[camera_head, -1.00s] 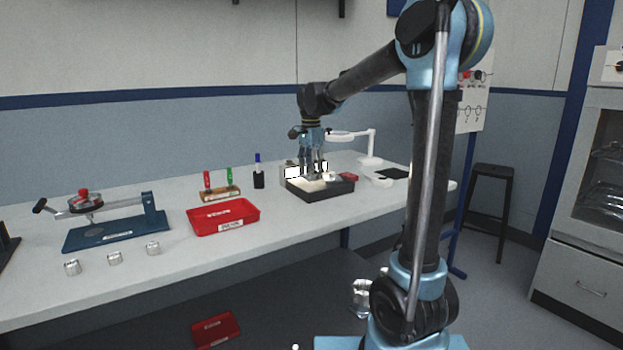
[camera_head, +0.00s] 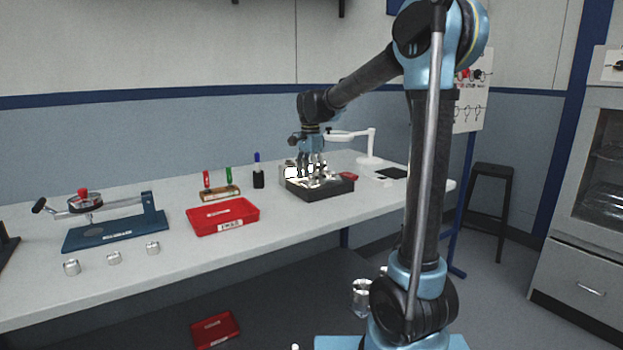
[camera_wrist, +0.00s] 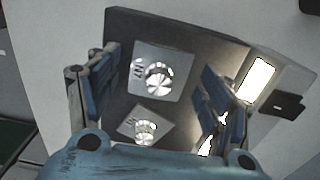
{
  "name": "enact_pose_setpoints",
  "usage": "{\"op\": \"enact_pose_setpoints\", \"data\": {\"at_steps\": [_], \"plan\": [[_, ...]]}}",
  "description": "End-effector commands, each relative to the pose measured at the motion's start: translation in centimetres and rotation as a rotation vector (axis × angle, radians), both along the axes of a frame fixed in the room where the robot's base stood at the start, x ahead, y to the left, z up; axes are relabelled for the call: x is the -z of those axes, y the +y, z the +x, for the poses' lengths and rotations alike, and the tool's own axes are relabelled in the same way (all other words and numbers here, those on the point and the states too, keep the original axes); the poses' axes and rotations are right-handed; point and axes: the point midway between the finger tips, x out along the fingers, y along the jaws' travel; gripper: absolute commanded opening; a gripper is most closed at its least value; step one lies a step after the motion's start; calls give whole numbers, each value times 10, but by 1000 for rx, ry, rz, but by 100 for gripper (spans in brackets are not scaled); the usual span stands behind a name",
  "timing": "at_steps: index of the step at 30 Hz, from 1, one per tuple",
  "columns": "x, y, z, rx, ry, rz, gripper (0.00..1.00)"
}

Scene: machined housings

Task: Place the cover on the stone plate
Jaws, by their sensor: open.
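The dark stone plate (camera_head: 335,190) is a thick black slab at the far right part of the bench, and its dark top fills the middle of the wrist view (camera_wrist: 120,28). A square metal cover (camera_wrist: 182,60) with a round knob lies over the plate between my fingers. A second, similar square metal piece (camera_wrist: 125,127) with a round knob is nearer my wrist. My gripper (camera_head: 312,176) points down over the plate. In the wrist view its fingers (camera_wrist: 160,74) are spread on either side of the cover, with visible gaps. I cannot tell exact heights.
A red tray (camera_head: 222,228), a rack with red and green handles (camera_head: 220,193) and a blue-topped black holder (camera_head: 258,180) stand left of the plate. A white lamp (camera_head: 370,150) stands behind right. A blue-based fixture (camera_head: 115,234) and several small metal cylinders (camera_head: 114,258) are far left.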

Motion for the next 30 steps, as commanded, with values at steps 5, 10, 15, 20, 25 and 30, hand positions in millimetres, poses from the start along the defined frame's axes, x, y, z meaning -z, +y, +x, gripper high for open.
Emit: {"op": "enact_pose_setpoints", "data": {"at_steps": [5,10,15,20,25,30], "plan": [[-15,0,0,0,0,0,73],[-44,0,0,0,0,0,73],[-76,0,0,0,0,0,73],[-100,0,0,-1,0,0,73],[-116,0,0,-1,0,0,73],[-121,0,0,-1,0,0,73]]}}
